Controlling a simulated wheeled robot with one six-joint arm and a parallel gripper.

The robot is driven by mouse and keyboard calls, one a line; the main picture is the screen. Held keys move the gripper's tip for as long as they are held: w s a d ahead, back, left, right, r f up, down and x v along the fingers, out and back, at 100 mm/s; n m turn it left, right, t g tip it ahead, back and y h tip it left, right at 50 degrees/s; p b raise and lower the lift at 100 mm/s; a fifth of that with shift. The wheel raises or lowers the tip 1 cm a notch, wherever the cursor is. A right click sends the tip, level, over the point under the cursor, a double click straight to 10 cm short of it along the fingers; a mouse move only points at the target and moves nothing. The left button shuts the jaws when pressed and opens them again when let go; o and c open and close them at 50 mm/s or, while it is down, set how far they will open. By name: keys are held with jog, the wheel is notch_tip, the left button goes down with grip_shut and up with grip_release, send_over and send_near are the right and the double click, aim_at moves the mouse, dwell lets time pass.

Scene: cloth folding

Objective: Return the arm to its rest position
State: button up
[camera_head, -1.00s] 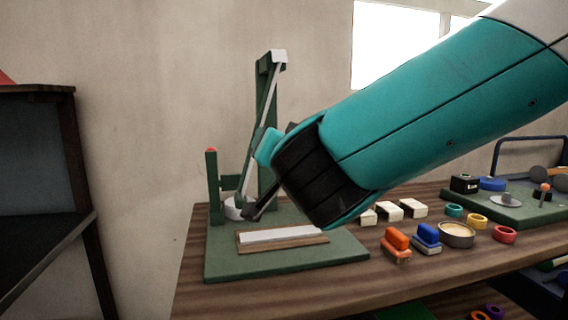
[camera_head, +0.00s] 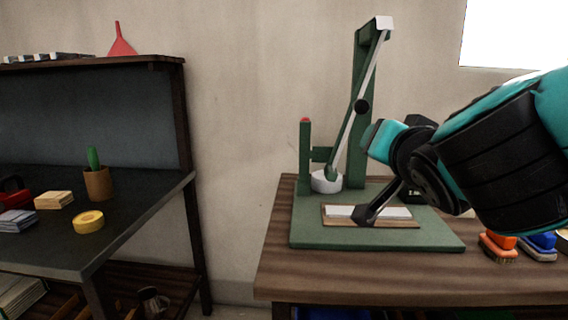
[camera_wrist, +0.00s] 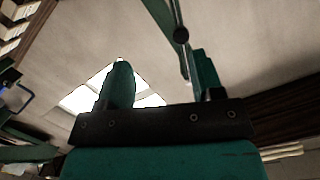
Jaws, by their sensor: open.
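My gripper (camera_head: 378,160) hangs at the end of my teal and black arm, at the right of the head view. It is in front of the green stand (camera_head: 362,110) and above the stand's green base. In the wrist view, the two teal fingers of my gripper (camera_wrist: 163,72) stand apart with nothing between them. The gripper looks empty. My arm hides part of the bench and the wall behind it.
A dark shelf unit (camera_head: 60,235) is at left, with bare wall between.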

jog(key=s+f+n+g+y, duration=0.25)
jog(key=f+g, duration=0.25)
jog(key=f, duration=0.4)
jog(key=s+a+f+n+g+y, duration=0.25)
jog(key=s+n+g, duration=0.3)
jog(key=s, duration=0.45)
jog(key=s+a+f+n+g+y, duration=0.1)
jog(key=s+a+f+n+g, duration=0.15)
jog(key=s+n+g, duration=0.5)
notch_tip(320, 180, up, 17)
jog(key=s+m+t+p, duration=0.1)
jog(key=m+t+p, duration=0.1)
jog(key=p, duration=1.5)
jog(key=shift+s+r+p, duration=0.15)
jog(key=shift+s+p, duration=0.1)
jog(key=shift+p, duration=0.1)
